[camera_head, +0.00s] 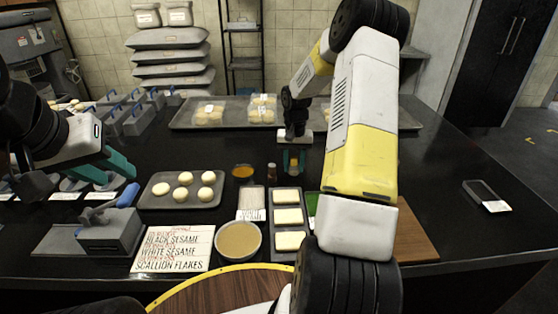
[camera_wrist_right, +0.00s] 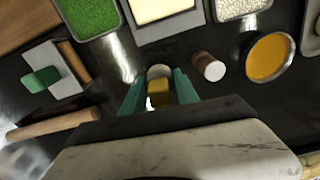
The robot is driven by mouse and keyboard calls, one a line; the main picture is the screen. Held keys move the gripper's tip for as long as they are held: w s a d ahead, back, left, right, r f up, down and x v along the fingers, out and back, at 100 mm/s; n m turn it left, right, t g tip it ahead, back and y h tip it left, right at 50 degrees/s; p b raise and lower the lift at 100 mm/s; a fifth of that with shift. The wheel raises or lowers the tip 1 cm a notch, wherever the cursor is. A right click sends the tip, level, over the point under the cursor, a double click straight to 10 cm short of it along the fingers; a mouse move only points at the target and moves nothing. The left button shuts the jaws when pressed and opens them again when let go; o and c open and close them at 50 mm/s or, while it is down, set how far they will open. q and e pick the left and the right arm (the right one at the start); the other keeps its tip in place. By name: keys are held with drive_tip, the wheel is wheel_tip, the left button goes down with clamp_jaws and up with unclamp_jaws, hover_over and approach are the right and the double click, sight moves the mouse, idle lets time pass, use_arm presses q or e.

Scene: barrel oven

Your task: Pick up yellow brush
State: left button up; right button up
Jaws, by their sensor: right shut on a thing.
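The yellow brush (camera_wrist_right: 158,94) shows as a short yellow piece between the teal fingers of my right gripper (camera_wrist_right: 158,90) in the right wrist view. The fingers are shut on it. A pale round end lies just beyond it. In the head view my right gripper (camera_head: 293,161) points down at the counter behind the tray of pale blocks, and the brush is too small there to make out well. My left gripper (camera_head: 112,172) is at the left, above the counter, with its teal fingers apart and nothing seen between them.
A brown-and-white shaker (camera_wrist_right: 209,67) and a bowl of orange liquid (camera_wrist_right: 270,56) stand close to my right gripper. A tray of dough balls (camera_head: 182,190), a bowl of tan liquid (camera_head: 238,241) and a tray of pale blocks (camera_head: 274,223) stand on the black counter. The counter's right side is mostly clear.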

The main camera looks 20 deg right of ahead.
drive_tip(key=s, duration=0.5)
drive_tip(key=s+a+r, duration=0.1)
drive_tip(key=s, duration=0.4)
drive_tip(key=s+a, duration=0.1)
drive_tip(key=s, duration=0.5)
drive_tip(key=shift+a+r, duration=0.15)
drive_tip(key=shift+r, duration=0.1)
drive_tip(key=shift+w, duration=0.1)
